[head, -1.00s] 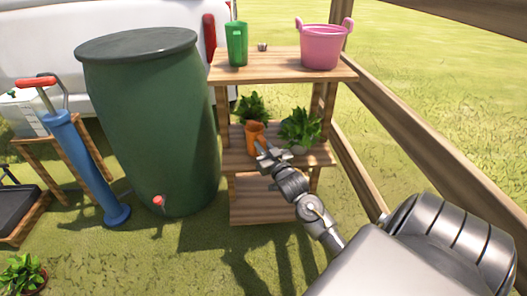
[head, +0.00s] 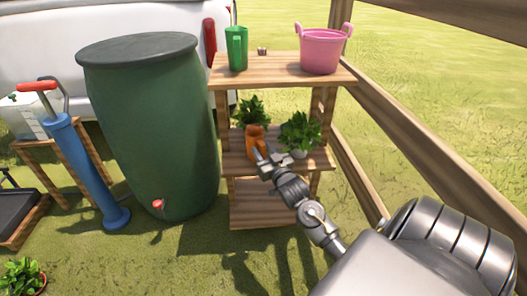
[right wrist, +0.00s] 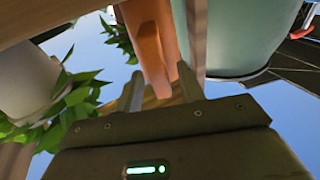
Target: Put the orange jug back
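The orange jug (head: 255,141) stands upright on the middle shelf of the wooden rack, at its left part, in front of a leafy plant. My right gripper (head: 271,160) is in front of the jug at the shelf edge. In the right wrist view the two fingers (right wrist: 160,91) are spread apart. The orange jug (right wrist: 152,40) shows just beyond and partly between the fingertips; whether a finger touches it I cannot tell. My left gripper is not in view.
The wooden rack (head: 285,72) carries a green jug (head: 236,50) and a pink tub (head: 321,50) on top. A potted plant (head: 300,131) stands close right of my gripper. A large green barrel (head: 150,130) is left, a wooden fence (head: 410,130) right.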

